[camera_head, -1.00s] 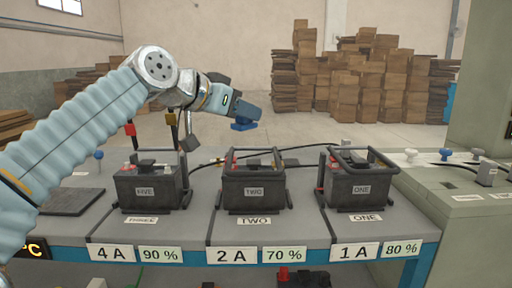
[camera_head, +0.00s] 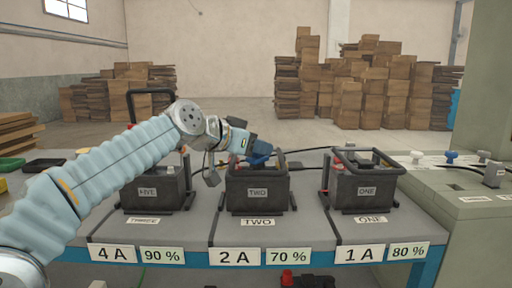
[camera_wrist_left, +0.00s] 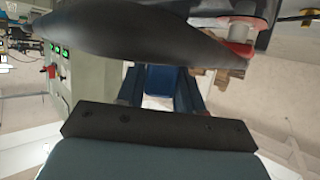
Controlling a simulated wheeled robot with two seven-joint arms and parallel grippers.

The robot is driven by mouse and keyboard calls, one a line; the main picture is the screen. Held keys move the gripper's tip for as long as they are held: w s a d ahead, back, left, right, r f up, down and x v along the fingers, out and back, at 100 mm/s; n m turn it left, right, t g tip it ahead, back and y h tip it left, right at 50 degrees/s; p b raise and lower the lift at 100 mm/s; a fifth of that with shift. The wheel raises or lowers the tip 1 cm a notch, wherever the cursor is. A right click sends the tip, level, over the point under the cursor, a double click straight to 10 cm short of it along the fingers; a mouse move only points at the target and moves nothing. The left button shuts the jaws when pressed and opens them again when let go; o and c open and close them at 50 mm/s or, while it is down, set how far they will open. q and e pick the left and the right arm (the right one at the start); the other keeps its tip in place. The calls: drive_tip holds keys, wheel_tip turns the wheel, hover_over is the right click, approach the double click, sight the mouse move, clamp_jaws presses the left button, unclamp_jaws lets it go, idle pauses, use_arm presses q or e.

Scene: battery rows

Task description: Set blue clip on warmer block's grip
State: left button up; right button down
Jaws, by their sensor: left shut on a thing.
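The blue clip (camera_head: 259,159) is in my left gripper (camera_head: 262,152), just above the back of the middle block (camera_head: 257,190), labelled TWO. The clip also shows between the two fingers in the left wrist view (camera_wrist_left: 161,82). Block TWO's black grip (camera_head: 283,174) is close to the clip; I cannot tell whether they touch. The block labelled ONE (camera_head: 364,190) stands to the right with its black grip (camera_head: 390,162). No picture shows which block is warmer. My right gripper is not in view.
The blocks stand on a grey bench with a blue front edge (camera_head: 380,252). Cards below read 4 A, 90 %, 2 A, 70 %, 1 A and 80 %. A grey-green cabinet (camera_head: 440,195) stands at the right, with a blue knob (camera_head: 452,155). Stacked boxes are far behind.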

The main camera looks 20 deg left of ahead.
use_arm(q)
drive_tip(key=o, duration=1)
drive_tip(key=shift+f, duration=0.1)
drive_tip(key=shift+r, duration=0.25)
drive_tip(key=v, duration=1.2)
drive_tip(key=shift+f, duration=0.1)
